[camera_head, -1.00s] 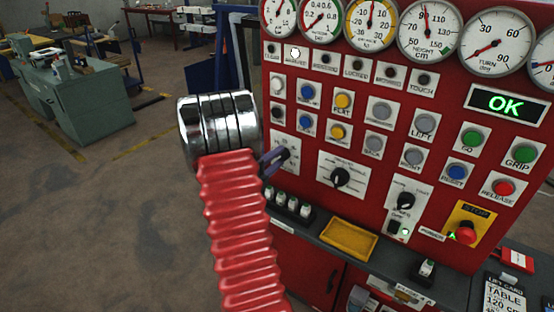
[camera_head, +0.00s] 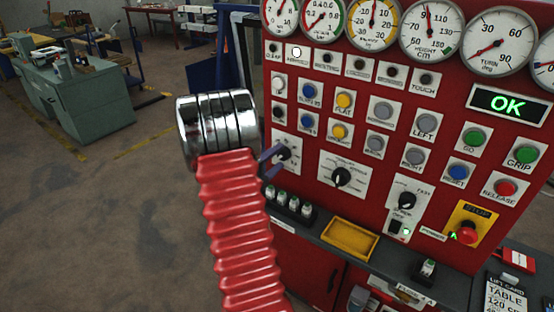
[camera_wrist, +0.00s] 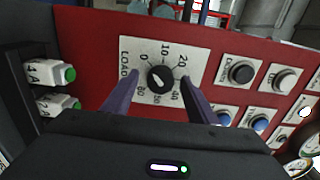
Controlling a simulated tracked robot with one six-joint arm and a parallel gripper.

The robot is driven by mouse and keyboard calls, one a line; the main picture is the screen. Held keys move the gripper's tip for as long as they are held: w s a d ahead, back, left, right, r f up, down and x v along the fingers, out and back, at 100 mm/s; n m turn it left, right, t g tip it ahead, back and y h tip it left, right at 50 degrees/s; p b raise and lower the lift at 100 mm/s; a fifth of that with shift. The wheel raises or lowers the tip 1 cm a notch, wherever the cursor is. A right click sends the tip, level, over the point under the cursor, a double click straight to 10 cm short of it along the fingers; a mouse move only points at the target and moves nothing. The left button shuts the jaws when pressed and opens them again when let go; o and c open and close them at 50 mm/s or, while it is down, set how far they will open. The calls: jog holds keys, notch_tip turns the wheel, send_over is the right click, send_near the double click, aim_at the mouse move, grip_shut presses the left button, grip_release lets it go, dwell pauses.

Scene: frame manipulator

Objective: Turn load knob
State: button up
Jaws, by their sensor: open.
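The load knob (camera_wrist: 160,79) is a round black knob on a white square dial plate marked LOAD, with numbers around it. In the head view the knob (camera_head: 283,153) is partly hidden by my gripper, on the left part of the red panel. My gripper (camera_wrist: 157,72) is open, its two purple fingers on either side of the knob, with gaps showing between fingers and knob. Whether the tips reach its depth is unclear. In the head view the fingers (camera_head: 271,161) point at the plate from the left.
Right of the dial in the wrist view are several push buttons (camera_wrist: 242,73). Left are block-like parts with green ends (camera_wrist: 68,74). In the head view a ledge below the panel holds a yellow tray (camera_head: 349,239). A display reads OK (camera_head: 507,105).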

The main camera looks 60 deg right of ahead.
jog(key=w+a, duration=0.2)
jog(key=a, duration=1.1)
dwell(0.4)
